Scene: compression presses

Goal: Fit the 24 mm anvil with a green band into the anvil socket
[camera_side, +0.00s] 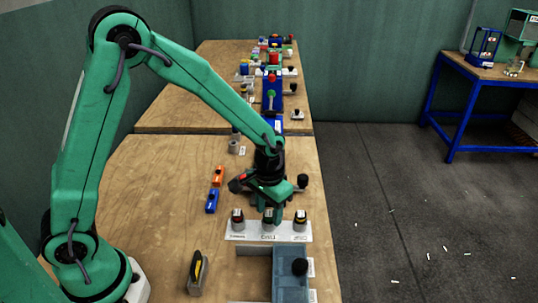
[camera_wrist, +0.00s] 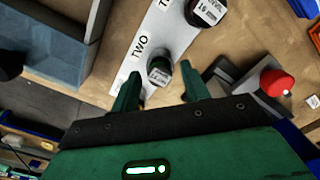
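My gripper (camera_side: 268,208) points down over the middle position of a white label strip (camera_side: 252,237) that carries three dark-topped anvils. The left anvil (camera_side: 237,221) and right anvil (camera_side: 300,222) stand upright, clear of my gripper. In the wrist view my gripper (camera_wrist: 159,82) has its fingers spread, with the middle anvil (camera_wrist: 160,68) by the word TWO between or just beyond the tips. I see no finger clearly touching it. Another anvil (camera_wrist: 205,11) with a white top label stands farther along the strip. Band colours and the exact sizes are not clear. I cannot make out the anvil socket.
A blue-grey block with a black knob (camera_side: 300,266) stands just in front of the strip. A red knob (camera_wrist: 277,82) on a grey base is right of my fingers. Orange (camera_side: 217,176) and blue (camera_side: 211,201) items lie left. Bare wood lies farther left.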

